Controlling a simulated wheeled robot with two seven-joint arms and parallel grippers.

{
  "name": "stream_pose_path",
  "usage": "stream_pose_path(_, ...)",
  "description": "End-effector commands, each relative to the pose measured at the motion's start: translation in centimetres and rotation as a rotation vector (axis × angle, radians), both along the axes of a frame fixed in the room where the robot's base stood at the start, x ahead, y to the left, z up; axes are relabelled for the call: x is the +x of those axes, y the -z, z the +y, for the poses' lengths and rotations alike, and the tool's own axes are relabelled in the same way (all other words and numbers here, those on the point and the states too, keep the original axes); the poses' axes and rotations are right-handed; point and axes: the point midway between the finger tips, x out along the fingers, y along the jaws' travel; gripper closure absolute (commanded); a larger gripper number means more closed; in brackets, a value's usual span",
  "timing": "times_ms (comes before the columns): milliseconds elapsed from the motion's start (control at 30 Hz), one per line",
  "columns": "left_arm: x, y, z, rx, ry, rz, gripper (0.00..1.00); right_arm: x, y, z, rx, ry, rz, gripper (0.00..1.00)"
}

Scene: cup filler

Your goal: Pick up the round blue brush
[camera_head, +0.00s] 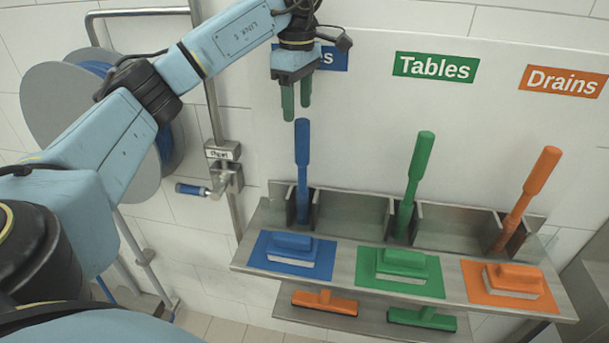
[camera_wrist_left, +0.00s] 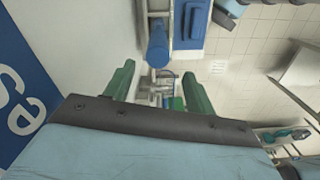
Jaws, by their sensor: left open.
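An upright blue brush handle (camera_head: 302,150) stands in the left slot of the metal rack. Its lower end is hidden in the slot, so I cannot see a round head. It also shows at the top of the left wrist view (camera_wrist_left: 158,45). My left gripper (camera_head: 296,102) is just above the tip of this handle, with its two green fingers pointing down. In the left wrist view the gripper (camera_wrist_left: 158,88) is open and empty, its fingers apart. A blue block-shaped brush (camera_head: 292,247) lies on a blue mat in front of the rack. My right gripper is not in view.
Upright green (camera_head: 414,180) and orange (camera_head: 530,195) handles stand to the right in the rack. Green (camera_head: 402,262) and orange (camera_head: 511,279) block brushes lie on the shelf. A hose reel (camera_head: 50,105) and wall pipe are at left. The white panel sits behind.

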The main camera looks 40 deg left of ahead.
Motion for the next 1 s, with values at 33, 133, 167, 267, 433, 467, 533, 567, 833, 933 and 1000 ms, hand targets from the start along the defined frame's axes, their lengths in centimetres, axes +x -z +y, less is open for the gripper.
stream_pose_path(33,0.0,1.3,-0.1,-0.002,0.001,0.003,0.45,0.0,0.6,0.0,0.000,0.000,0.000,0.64)
stream_pose_path(133,0.0,2.5,0.0,-0.001,0.001,0.003,0.45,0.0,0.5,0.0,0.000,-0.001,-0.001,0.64)
stream_pose_path(167,0.0,2.9,0.0,-0.001,0.000,0.002,0.45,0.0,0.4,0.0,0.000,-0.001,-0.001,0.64)
stream_pose_path(267,0.0,3.6,0.0,-0.002,-0.001,0.000,0.45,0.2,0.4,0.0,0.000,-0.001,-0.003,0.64)
stream_pose_path(433,0.1,4.9,-0.1,-0.001,-0.001,0.001,0.45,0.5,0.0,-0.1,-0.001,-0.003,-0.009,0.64)
stream_pose_path(467,0.2,5.4,-0.1,-0.002,-0.001,0.003,0.45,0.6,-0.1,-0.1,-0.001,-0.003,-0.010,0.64)
stream_pose_path(533,0.3,6.5,-0.2,-0.002,0.000,0.004,0.45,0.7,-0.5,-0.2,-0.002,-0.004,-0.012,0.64)
stream_pose_path(567,0.4,6.9,-0.2,-0.003,0.000,0.002,0.45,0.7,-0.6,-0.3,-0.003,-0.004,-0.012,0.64)
stream_pose_path(833,0.4,9.0,-0.2,-0.002,0.000,-0.003,0.45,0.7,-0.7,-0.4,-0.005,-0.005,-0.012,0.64)
stream_pose_path(933,0.4,9.0,-0.2,-0.002,0.000,-0.003,0.45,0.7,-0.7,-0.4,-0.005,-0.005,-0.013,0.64)
stream_pose_path(1000,0.4,9.0,-0.2,-0.002,0.000,-0.003,0.46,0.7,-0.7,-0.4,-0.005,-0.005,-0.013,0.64)
